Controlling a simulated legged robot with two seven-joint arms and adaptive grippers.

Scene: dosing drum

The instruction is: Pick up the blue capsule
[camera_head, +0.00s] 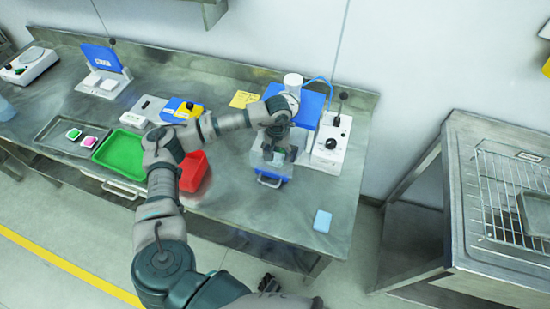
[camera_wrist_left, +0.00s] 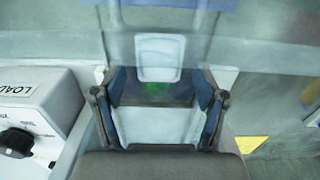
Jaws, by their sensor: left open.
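I cannot clearly pick out a blue capsule in either view. My left gripper (camera_head: 277,157) is open over the clear box of the dosing machine (camera_head: 270,172) on the bench. In the left wrist view, my left gripper's two fingers (camera_wrist_left: 160,108) stand apart, with a whitish rounded square panel (camera_wrist_left: 160,58) beyond them. A faint green patch shows between the fingers; I cannot tell what it is. The gripper and arm hide part of the machine. A dark part at the bottom of the head view may be my right gripper (camera_head: 268,283); its jaws are unclear.
A grey tray (camera_head: 52,143) at left holds a green piece (camera_head: 73,134) and a pink piece (camera_head: 89,142). A light-blue block (camera_head: 322,221) lies at front right. A white control box (camera_head: 331,142) stands beside the machine.

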